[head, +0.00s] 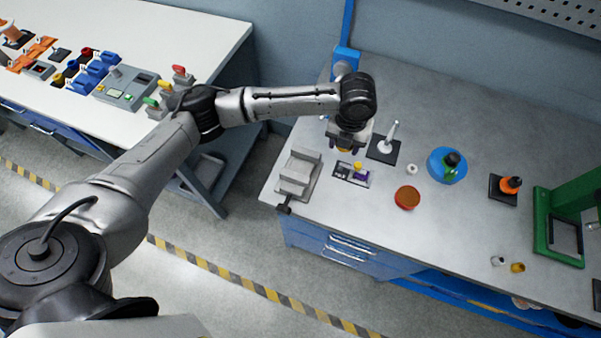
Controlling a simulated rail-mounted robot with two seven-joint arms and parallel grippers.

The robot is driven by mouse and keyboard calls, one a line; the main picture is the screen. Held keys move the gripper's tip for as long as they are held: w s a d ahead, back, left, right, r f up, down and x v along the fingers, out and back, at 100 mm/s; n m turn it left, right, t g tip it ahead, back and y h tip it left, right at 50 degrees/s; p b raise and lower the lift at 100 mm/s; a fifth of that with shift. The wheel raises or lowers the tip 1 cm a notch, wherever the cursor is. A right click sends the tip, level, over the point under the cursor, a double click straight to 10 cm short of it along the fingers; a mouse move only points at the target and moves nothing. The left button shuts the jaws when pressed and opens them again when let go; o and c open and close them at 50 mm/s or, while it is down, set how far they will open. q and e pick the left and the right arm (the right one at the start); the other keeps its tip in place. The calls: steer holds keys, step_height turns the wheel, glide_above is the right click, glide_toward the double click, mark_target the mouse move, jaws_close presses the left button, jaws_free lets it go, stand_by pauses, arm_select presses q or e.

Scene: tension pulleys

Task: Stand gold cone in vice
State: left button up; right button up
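A small gold piece (517,267), which looks like the gold cone, lies near the front edge of the right-hand bench. A second small yellow piece (358,166) shows at a small labelled holder (341,171); I cannot tell its shape. The grey vice (298,172) stands at the bench's left end, with a dark handle at its front. My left gripper (346,146) points down above the bench, right of the vice and just behind the holder. My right gripper is out of view.
A pale small piece (497,261) lies beside the gold one. The middle front is clear.

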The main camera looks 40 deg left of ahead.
arm_select(q)
steer(key=m, duration=0.1)
glide_above(300, 170)
steer(key=shift+m, duration=0.4)
step_height(300, 170, down, 8)
steer(key=shift+r, duration=0.25)
steer(key=shift+f, duration=2.05)
steer(key=o, duration=0.9)
steer(key=shift+f, duration=0.15)
steer(key=shift+o, duration=0.2)
